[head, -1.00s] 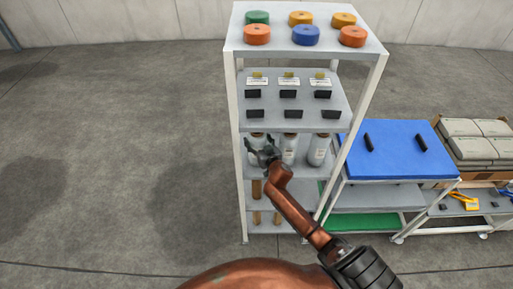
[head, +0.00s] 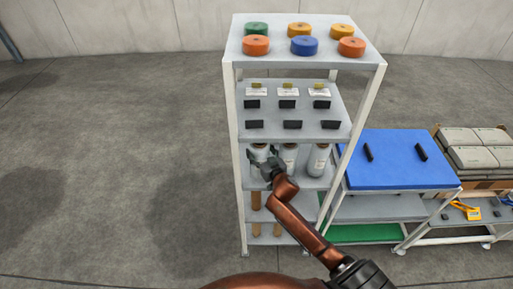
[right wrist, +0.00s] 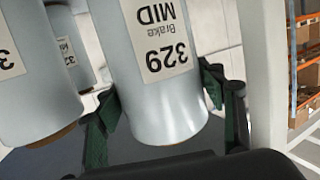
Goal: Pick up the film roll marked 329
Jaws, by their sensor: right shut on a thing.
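The film roll marked 329 (right wrist: 168,85) is a pale grey-white cylinder with a white label, shown tilted in the right wrist view. In the head view it is the leftmost roll (head: 258,153) on the rack's middle shelf, partly hidden by my gripper. My right gripper (head: 264,161) is shut on this roll, with green fingers on both sides of it near its end (right wrist: 165,112). I cannot tell whether the roll has left the shelf. Left gripper is not in view.
Two similar rolls (head: 289,156) (head: 319,159) stand to the right on the same shelf. A neighbouring roll (right wrist: 30,75) is close beside the held one. Rack posts (head: 239,165) and the shelf above (head: 300,137) bound the space. A blue-topped cart (head: 395,160) stands right.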

